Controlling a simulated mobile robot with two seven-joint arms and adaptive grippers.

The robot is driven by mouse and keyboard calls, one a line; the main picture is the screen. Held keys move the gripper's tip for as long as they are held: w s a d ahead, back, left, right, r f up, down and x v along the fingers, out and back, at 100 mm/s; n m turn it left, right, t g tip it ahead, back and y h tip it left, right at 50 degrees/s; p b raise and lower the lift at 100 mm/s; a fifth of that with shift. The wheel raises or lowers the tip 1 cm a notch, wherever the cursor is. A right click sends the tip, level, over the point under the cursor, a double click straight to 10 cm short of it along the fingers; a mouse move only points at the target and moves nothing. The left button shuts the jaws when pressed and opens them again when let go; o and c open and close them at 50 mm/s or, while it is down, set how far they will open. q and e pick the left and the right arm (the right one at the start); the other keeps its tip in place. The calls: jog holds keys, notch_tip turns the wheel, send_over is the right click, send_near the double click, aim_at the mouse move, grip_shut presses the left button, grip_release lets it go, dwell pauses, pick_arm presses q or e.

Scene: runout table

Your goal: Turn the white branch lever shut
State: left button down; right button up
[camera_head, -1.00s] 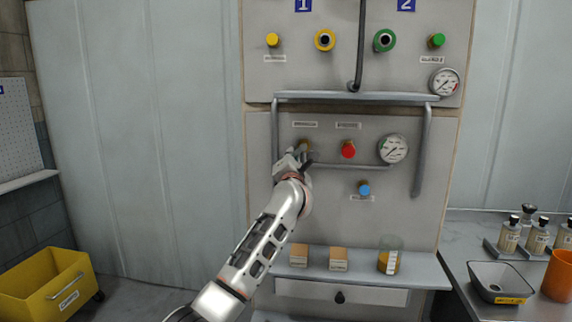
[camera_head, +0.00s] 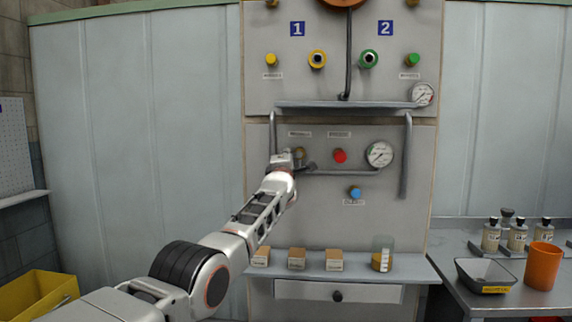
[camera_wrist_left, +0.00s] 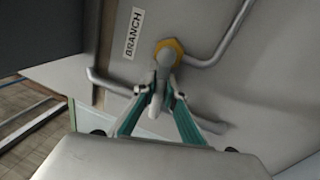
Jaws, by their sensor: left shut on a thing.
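The white branch lever (camera_wrist_left: 163,62) shows in the left wrist view, on a brass fitting (camera_wrist_left: 178,46) beside a label reading BRANCH (camera_wrist_left: 134,33). It points from the fitting toward my gripper. My left gripper (camera_wrist_left: 160,97) has its two green-sided fingers on either side of the lever and is shut on it. In the head view my left gripper (camera_head: 284,158) is at the panel's left side, and it mostly hides the lever. The brass fitting (camera_head: 299,153) peeks out beside it. My right gripper is not in view.
A red knob (camera_head: 340,156), a gauge (camera_head: 379,154) and a blue knob (camera_head: 355,192) sit right of the gripper. Pipes (camera_head: 407,160) frame this panel. Below, a shelf (camera_head: 415,267) bears small boxes (camera_head: 297,258) and a beaker (camera_head: 382,255). A bench with bottles stands at right.

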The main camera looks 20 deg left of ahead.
pick_arm(q)
jog(key=shift+r+m+h+p, duration=0.3)
jog(key=shift+r+m+p, duration=0.05)
jog(key=shift+m, duration=0.75)
jog(key=c, duration=2.1)
grip_release()
jog(key=shift+f, duration=0.1)
